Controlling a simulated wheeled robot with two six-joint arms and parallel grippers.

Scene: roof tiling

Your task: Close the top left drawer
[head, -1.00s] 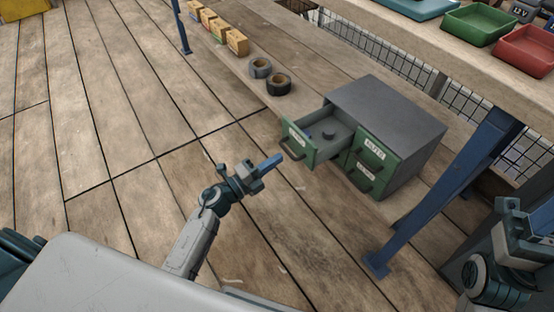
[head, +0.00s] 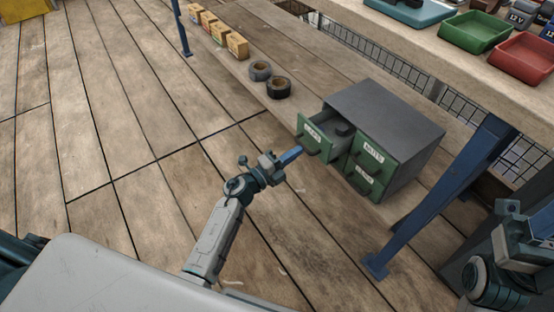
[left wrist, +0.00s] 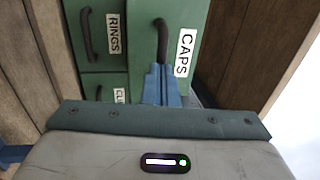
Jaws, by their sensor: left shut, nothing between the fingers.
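The grey cabinet (head: 400,112) has green drawers. Its top left drawer (head: 312,138) is partly open, with a dark round item (head: 344,130) inside. In the left wrist view this drawer (left wrist: 150,25) bears the label CAPS and has a dark handle (left wrist: 161,40). My left gripper (head: 291,156) is shut and empty, just in front of that drawer. Its blue fingers (left wrist: 160,84) overlap the drawer front beside the handle; I cannot tell whether they touch it. My right gripper (head: 515,225) is at the right edge, its jaws unclear.
The top right drawer (head: 371,152) and the one below it (head: 363,180) are shut. The RINGS drawer (left wrist: 92,40) sits below CAPS. A blue post (head: 440,200) stands right of the cabinet. Tape rolls (head: 278,87) and small boxes (head: 237,45) lie beyond the cabinet, to its left.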

